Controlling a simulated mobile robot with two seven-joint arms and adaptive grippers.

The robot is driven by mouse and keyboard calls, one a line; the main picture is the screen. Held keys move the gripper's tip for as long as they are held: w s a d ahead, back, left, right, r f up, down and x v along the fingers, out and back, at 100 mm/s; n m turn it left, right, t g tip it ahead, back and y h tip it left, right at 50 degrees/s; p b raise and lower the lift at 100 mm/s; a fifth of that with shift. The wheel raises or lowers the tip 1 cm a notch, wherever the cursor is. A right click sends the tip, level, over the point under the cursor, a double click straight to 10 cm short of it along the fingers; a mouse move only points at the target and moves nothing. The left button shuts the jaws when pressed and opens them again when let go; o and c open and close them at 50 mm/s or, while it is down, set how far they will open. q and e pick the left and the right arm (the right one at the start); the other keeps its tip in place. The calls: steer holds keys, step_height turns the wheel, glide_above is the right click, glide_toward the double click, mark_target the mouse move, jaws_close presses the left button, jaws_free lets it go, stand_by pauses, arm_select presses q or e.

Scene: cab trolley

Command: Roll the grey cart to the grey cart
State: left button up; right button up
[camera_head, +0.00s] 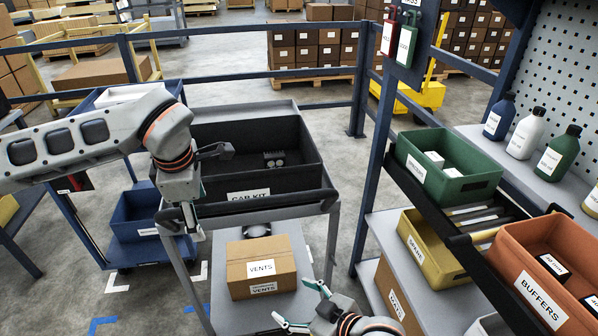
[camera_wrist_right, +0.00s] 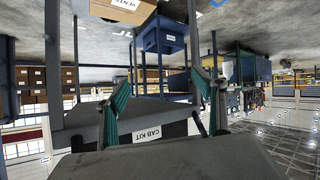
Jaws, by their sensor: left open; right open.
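The grey cart (camera_head: 215,268) stands in front of me in the head view, with a black CAB KIT bin (camera_head: 295,172) on top and a cardboard VENTS box (camera_head: 262,262) on its lower shelf. A handle bar (camera_head: 290,208) runs along its near side. My left gripper (camera_head: 188,218) is open at the left end of this bar; whether the bar lies between its fingers is unclear. My right gripper (camera_head: 298,304) is open, below and nearer than the bar's right end. The right wrist view, upside down, shows its teal fingers apart and the CAB KIT label (camera_wrist_right: 147,134). I cannot identify a second grey cart.
A blue trolley (camera_head: 130,258) with a blue bin (camera_head: 135,222) stands left of the cart. A blue rack (camera_head: 372,160) with green, yellow and orange bins stands close on the right. A blue rail (camera_head: 240,75) crosses behind. Some floor shows between cart and rack.

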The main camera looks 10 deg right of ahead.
steer(key=w+a+r+n+g+y, duration=0.35)
steer(key=a+r+n, duration=0.35)
steer(key=a+r, duration=0.3)
step_height(320, 180, up, 21)
steer(key=n+g+h, duration=0.2)
steer(key=g+h, duration=0.2)
steer(key=h, duration=0.6)
glide_above(298, 194)
steer(key=s, duration=0.2)
steer(key=x, duration=0.7)
steer(key=shift+w+d+f, duration=0.1)
steer(key=shift+w+f, duration=0.2)
steer(key=shift+f, duration=0.05)
